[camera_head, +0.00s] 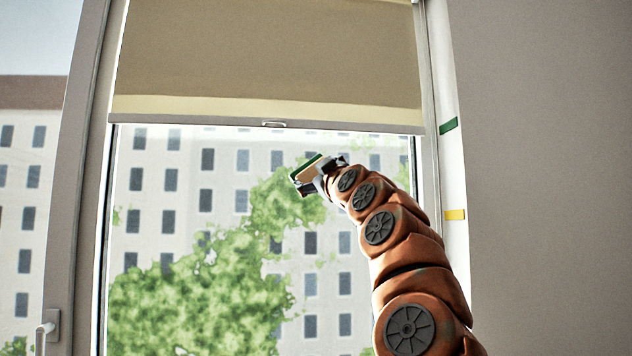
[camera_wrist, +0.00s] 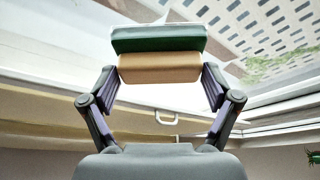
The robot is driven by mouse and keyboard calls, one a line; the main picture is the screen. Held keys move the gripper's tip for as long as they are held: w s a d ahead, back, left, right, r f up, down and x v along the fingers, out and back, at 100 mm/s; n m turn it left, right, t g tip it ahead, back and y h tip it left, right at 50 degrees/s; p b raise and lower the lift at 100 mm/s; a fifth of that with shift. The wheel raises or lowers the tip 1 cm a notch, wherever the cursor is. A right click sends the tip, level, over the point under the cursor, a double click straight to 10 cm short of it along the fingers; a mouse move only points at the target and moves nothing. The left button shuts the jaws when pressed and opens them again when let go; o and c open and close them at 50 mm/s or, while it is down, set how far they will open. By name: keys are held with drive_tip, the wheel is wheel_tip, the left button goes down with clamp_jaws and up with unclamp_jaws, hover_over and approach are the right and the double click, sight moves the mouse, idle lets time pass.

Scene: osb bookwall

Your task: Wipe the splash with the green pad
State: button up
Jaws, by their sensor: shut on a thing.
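The green pad (camera_head: 307,167) is a small block with a tan body and a green layer along its far side. My gripper (camera_head: 319,177) holds it in front of the window glass, below the blind. In the wrist view, the fingers of my gripper (camera_wrist: 160,78) are on both sides of the tan part of the pad (camera_wrist: 158,44). The pad's far face is towards the glass; I cannot tell whether it touches. I cannot make out a splash for certain; the pad and arm hide part of the glass (camera_head: 190,160).
A beige blind (camera_head: 265,60) covers the top of the window, with a small pull (camera_head: 274,124) on its bottom bar. A window handle (camera_head: 47,328) is at the lower left. Green (camera_head: 448,125) and yellow (camera_head: 455,214) strips mark the right frame. A plain wall (camera_head: 550,180) lies right.

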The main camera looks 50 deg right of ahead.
drive_tip(key=shift+s+a+b, duration=0.6)
drive_tip(key=shift+s+a, duration=0.05)
drive_tip(key=shift+s, duration=0.2)
drive_tip(key=shift+s+a+b, duration=0.55)
drive_tip(key=shift+s+a, duration=0.05)
drive_tip(key=shift+s, duration=0.25)
drive_tip(key=shift+s+a+b, duration=0.85)
drive_tip(key=shift+s+a, duration=0.05)
drive_tip(key=shift+s, duration=0.25)
